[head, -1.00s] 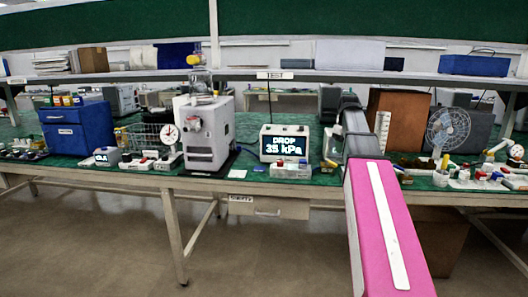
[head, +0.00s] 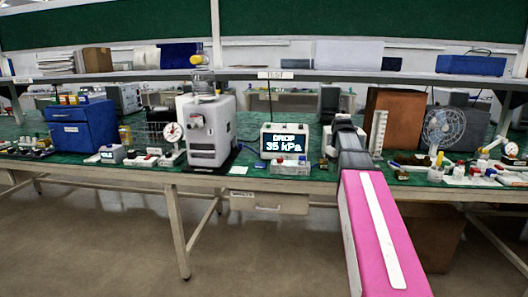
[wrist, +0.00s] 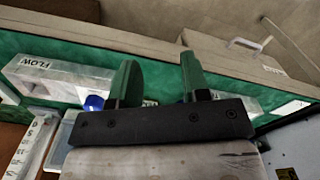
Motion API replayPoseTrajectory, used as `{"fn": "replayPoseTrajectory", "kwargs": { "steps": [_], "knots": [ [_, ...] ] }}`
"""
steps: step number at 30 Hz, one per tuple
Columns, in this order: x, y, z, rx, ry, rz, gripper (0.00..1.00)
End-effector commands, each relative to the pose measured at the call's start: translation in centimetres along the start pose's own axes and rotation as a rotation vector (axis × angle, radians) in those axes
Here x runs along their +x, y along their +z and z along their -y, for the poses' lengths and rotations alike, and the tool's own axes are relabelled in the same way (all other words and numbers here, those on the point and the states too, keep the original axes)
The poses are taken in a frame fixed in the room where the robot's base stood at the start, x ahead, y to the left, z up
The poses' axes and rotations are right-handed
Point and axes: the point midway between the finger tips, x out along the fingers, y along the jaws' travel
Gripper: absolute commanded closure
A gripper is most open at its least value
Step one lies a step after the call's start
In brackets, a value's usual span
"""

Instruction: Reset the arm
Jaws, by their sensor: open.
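My arm reaches over the bench, with its pink link in front and its grey end at the bench edge, right of the display box (head: 285,142) reading "DROP 35 kPa". My gripper's fingers are hidden in the head view. In the wrist view my gripper (wrist: 160,78) shows two green fingers standing apart, open, with nothing held between them. The green bench top lies beyond the fingers.
A white box marked "FLOW" (wrist: 60,75) and a blue cap (wrist: 94,102) are left of the fingers in the wrist view. A white pump (head: 207,130), blue cabinet (head: 78,127), brown box (head: 398,118) and fan (head: 447,130) stand on the crowded bench (head: 330,188). The floor in front is clear.

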Motion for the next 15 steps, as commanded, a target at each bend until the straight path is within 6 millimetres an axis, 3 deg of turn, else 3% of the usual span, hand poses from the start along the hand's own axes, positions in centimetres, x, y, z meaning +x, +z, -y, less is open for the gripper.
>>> {"fn": "replayPoseTrajectory", "kwargs": {
  "steps": [15],
  "knots": [
    [17.0,5.3,8.4,0.155,-0.001,0.003,0.57]
  ]
}}
